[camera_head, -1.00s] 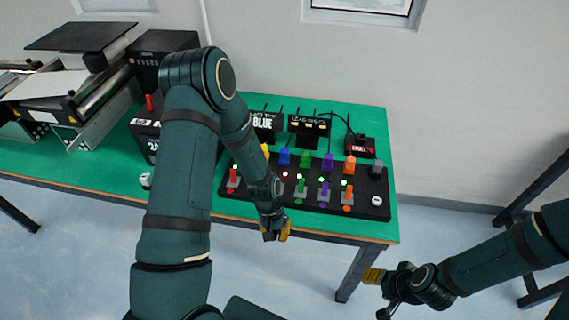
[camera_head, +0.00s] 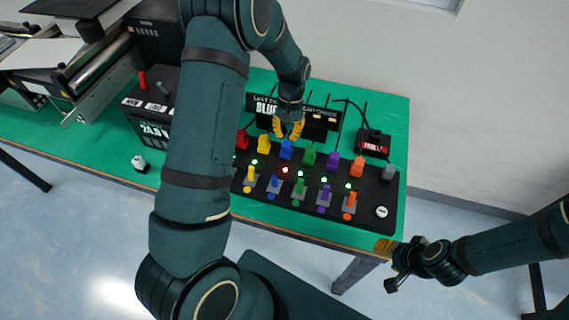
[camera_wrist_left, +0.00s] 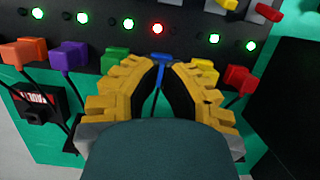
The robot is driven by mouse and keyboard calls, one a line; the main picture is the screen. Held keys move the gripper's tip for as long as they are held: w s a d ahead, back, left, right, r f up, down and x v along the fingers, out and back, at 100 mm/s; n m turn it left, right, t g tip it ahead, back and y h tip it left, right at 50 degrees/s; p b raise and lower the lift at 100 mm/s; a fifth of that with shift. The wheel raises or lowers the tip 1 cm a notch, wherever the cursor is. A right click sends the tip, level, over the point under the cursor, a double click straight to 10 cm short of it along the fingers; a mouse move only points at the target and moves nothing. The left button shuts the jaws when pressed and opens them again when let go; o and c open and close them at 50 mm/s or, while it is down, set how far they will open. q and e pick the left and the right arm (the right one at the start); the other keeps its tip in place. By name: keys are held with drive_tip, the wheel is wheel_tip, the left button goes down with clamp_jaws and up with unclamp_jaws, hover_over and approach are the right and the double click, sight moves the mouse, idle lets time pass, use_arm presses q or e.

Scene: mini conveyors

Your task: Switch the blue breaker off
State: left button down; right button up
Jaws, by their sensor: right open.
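The breaker panel (camera_head: 390,208) is a black board with coloured blocks at the back and coloured levers in front. The blue lever (camera_head: 273,184) stands next to a red light (camera_head: 285,169); the other visible lights are green. The blue block (camera_head: 286,150) sits behind it and also shows in the left wrist view (camera_wrist_left: 160,60). Contact cannot be told. My right gripper (camera_head: 386,262) is open and empty, off the table's front edge.
A black sign (camera_head: 262,104) reading BLUE stands behind the panel. A small black box with a red display (camera_head: 373,144) is at the right. A black box (camera_head: 150,112) and conveyor (camera_head: 95,75) are left. Green table shows at the front left.

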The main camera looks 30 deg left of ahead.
sight(275, 182)
use_arm(q)
drive_tip(key=x, duration=0.9)
drive_tip(key=shift+s+f, duration=0.2)
drive_tip(key=shift+f, duration=0.1)
drive_tip(key=s, duration=0.3)
drive_tip(key=shift+d+f, duration=0.1)
drive_tip(key=shift+d, duration=0.3)
drive_tip(key=shift+s+d+p, duration=0.1)
drive_tip(key=shift+s+p, duration=0.2)
drive_tip(key=shift+s, duration=0.15)
drive_tip(key=shift+f, duration=0.1)
